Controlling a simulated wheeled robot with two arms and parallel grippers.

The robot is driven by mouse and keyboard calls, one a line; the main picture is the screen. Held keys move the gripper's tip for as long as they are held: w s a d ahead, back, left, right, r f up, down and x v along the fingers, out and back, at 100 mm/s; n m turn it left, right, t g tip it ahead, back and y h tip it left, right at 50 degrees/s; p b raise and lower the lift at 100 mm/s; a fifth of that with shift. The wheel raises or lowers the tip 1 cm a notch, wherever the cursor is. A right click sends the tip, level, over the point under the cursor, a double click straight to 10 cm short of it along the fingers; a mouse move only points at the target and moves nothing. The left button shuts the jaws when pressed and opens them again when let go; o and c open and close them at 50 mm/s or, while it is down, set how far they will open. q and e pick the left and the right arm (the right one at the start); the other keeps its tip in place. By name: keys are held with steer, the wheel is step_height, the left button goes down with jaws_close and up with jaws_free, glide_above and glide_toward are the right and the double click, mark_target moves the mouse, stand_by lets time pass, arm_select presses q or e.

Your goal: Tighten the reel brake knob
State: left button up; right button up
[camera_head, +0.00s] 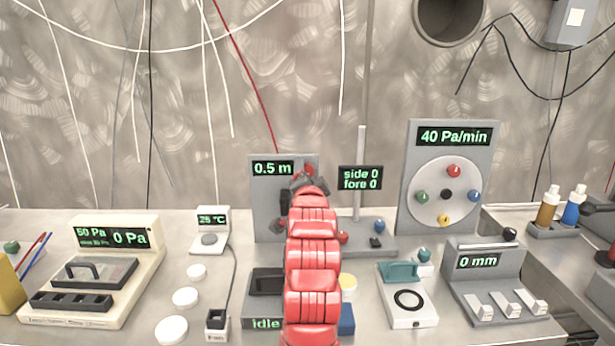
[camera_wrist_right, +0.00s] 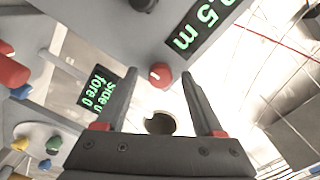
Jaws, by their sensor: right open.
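The reel panel (camera_head: 264,205) is a grey upright plate with a green "0.5 m" display (camera_head: 272,168). A small red knob (camera_wrist_right: 160,74), apparently the brake knob, sits beside that display; it also shows in the head view (camera_head: 309,168). My right gripper (camera_wrist_right: 159,80) is open, its two dark fingers pointing at the panel. In the wrist view the knob appears between the fingertips, with clear space on both sides; I cannot tell the remaining depth. In the head view my red right arm hides much of the panel and right gripper (camera_head: 311,183). My left gripper is out of view.
A "side 0 fore 0" display (camera_head: 360,178) on a post stands close right of the panel. Right of it stands a "40 Pa/min" panel (camera_head: 408,210) with coloured knobs. An "idle" box (camera_head: 262,310) lies in front. White cables hang along the back wall.

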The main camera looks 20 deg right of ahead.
steer(key=b+v, duration=0.7)
steer(key=v, duration=1)
steer(key=shift+s+b, duration=0.25)
steer(key=shift+b, duration=0.1)
steer(key=shift+a, duration=0.1)
